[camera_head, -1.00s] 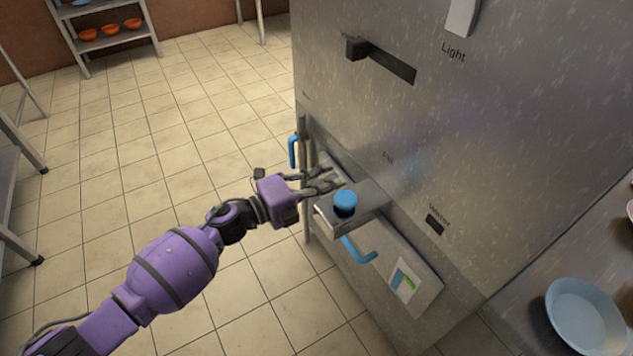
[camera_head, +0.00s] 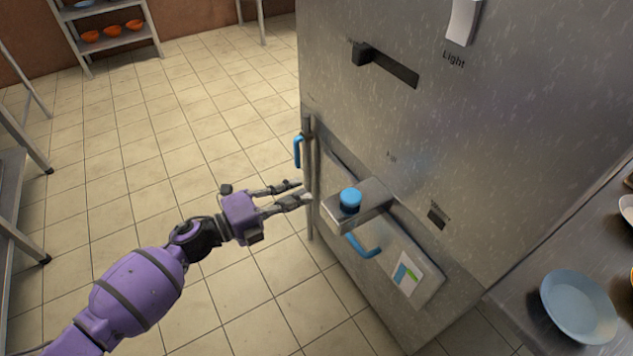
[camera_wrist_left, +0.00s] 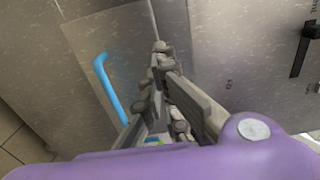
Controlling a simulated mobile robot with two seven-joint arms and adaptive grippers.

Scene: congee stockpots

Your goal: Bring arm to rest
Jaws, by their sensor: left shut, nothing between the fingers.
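My left gripper (camera_head: 300,192) is on a purple arm that comes in from the lower left. It is shut and empty, a little left of the metal box with a blue knob (camera_head: 350,200) on the steel cabinet (camera_head: 420,130). In the left wrist view its fingers (camera_wrist_left: 160,75) lie close together, with a blue handle (camera_wrist_left: 108,85) to their left. My right gripper does not show in either view.
A second blue handle (camera_head: 364,246) sits below the box, and another (camera_head: 298,151) stands at the cabinet's left edge. A counter at the right holds a pale blue bowl (camera_head: 578,306). The tiled floor (camera_head: 170,130) at left is open. Metal shelving (camera_head: 110,35) stands at the back.

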